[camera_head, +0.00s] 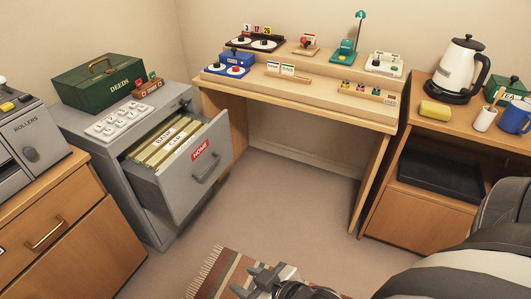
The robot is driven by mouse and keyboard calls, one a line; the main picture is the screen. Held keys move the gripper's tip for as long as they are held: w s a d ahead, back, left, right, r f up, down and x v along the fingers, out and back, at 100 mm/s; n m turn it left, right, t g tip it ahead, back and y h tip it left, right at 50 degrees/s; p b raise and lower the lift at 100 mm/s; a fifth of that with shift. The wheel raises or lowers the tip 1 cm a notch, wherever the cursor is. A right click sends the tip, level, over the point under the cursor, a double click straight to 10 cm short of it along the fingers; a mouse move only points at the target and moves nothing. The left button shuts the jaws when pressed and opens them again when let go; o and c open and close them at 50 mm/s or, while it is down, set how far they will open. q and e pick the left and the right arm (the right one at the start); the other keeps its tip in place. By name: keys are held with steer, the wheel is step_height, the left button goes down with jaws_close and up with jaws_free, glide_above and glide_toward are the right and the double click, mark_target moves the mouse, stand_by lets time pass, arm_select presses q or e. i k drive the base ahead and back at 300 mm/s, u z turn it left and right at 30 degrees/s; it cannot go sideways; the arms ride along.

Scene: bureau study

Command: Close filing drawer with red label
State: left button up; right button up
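The grey filing cabinet (135,213) stands at the left, and its upper drawer (187,186) is pulled well out. The drawer front carries a red label (200,148) reading HOME and a dark handle. Hanging folders (165,142) with white tabs, one reading CAR, show inside the drawer. My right gripper (249,280) is at the bottom middle, over the rug, in front of and apart from the drawer. Its fingers look spread with nothing between them. My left gripper is not in view.
A green DEEDS box (98,82) and a white keypad (121,120) sit on the cabinet top. A wooden desk (240,96) stands behind to the right. A wooden dresser (75,232) is at the left. Clear floor (285,205) lies right of the drawer.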

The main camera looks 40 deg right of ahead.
mark_target(170, 168)
steer(key=z, duration=0.1)
steer(key=i, duration=1)
steer(key=z, duration=0.15)
